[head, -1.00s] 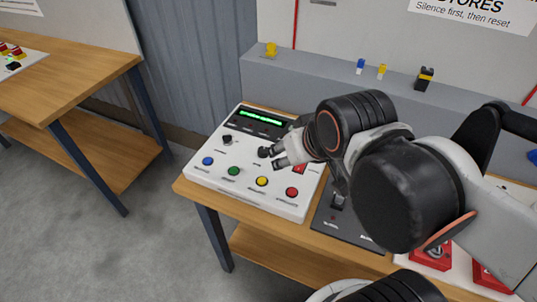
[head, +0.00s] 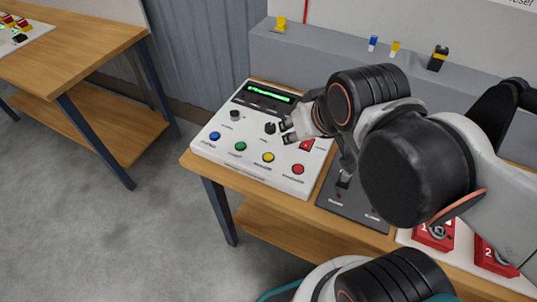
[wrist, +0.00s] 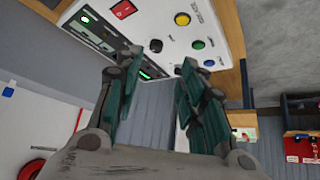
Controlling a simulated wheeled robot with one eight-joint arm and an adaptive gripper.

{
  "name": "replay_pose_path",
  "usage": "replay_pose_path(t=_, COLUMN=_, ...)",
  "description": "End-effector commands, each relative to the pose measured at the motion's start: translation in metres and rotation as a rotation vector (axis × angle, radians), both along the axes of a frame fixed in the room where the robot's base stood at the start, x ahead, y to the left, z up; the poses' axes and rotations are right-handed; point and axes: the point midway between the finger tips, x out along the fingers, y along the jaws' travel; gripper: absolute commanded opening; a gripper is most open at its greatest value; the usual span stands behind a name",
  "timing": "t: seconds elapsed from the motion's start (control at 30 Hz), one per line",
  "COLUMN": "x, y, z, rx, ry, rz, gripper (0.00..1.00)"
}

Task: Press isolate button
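The white control panel (head: 222,148) lies on a wooden bench. Along its front edge are a blue button (head: 214,136), a green button (head: 240,146), a yellow button (head: 268,157) and a red button (head: 298,169). Their labels are too small to read, so I cannot tell which is isolate.
A red rocker switch (head: 307,145) is partly hidden behind my gripper. A dark lever panel (head: 352,207) and red numbered boxes (head: 433,236) lie to the right. A grey ledge (head: 320,55) with small coloured items runs behind. Another bench (head: 75,50) stands at left.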

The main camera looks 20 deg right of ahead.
Motion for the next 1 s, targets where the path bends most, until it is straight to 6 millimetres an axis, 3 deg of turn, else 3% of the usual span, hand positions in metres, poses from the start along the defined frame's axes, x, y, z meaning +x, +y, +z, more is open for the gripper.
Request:
replay_pose_path(t=0.03, x=0.0000, y=0.0000, z=0.0000, rx=0.000, ry=0.000, rz=0.000, gripper=0.17)
replay_pose_path(t=0.1, x=0.0000, y=0.0000, z=0.0000, rx=0.000, ry=0.000, rz=0.000, gripper=0.01)
replay_pose_path(t=0.13, x=0.0000, y=0.0000, z=0.0000, rx=0.000, ry=0.000, rz=0.000, gripper=0.00)
replay_pose_path(t=1.0, x=0.0000, y=0.0000, z=0.0000, rx=0.000, ry=0.000, rz=0.000, gripper=0.00)
